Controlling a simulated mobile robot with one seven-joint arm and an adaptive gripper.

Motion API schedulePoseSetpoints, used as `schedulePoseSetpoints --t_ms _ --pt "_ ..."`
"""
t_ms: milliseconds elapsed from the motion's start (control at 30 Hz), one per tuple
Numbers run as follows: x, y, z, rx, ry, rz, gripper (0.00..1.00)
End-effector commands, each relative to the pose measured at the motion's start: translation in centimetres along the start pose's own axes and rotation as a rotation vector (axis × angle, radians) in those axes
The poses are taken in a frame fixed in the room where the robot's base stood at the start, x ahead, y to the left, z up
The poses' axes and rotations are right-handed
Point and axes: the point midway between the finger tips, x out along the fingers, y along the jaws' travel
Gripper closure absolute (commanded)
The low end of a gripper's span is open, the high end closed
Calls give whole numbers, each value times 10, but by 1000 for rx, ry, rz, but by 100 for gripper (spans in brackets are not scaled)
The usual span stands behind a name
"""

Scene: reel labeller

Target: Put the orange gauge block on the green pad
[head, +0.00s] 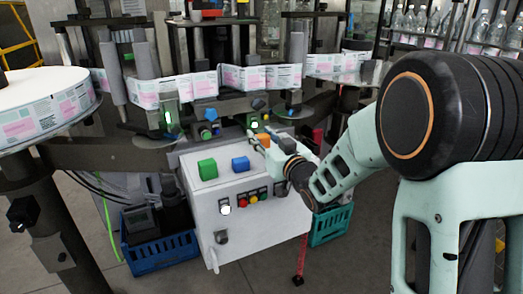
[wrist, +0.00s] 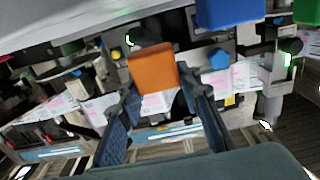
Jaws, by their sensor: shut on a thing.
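The orange gauge block (head: 263,139) is at the tips of my gripper (head: 265,144), over the back right of the white control box. In the wrist view the orange block (wrist: 153,69) sits between the two fingertips of my gripper (wrist: 155,92), which is shut on it. I cannot tell whether the block touches the box. A green block-like piece (head: 207,169) stands on the left of the box top; its edge shows in the wrist view (wrist: 308,10). I cannot make out a flat green pad.
A blue block (head: 240,164) stands on the control box (head: 202,207) between the green piece and my gripper. Buttons line the box front. Labelling machinery and a label strip (head: 200,86) run behind. A blue crate (head: 160,250) and a green crate (head: 330,224) stand on the floor.

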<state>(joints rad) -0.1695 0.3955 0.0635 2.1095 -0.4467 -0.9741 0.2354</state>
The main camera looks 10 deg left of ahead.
Motion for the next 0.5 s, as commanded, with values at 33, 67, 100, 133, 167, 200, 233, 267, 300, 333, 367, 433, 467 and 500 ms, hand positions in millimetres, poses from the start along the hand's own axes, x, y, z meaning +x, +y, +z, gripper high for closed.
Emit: schedulePoseSetpoints --t_ms 33,67,100,133,167,200,233,267,300,333,367,433,467,500 --pt "3 0 6 1 -1 -1 93" --pt "6 0 10 1 -2 -1 93" --pt "7 0 17 1 -3 0 93" --pt "6 0 23 2 -3 0 93" --pt "6 0 29 2 -4 0 93" --pt "6 1 35 2 -4 1 93" --pt "6 1 38 1 -4 1 93" --pt "6 1 40 1 -2 1 93" --pt "5 1 40 0 -1 1 93" --pt "5 1 39 0 0 1 93" --pt "5 1 38 -1 0 1 93" --pt "5 1 38 0 0 1 93" --pt "5 1 38 0 0 1 93" --pt "5 1 38 0 -1 1 93"
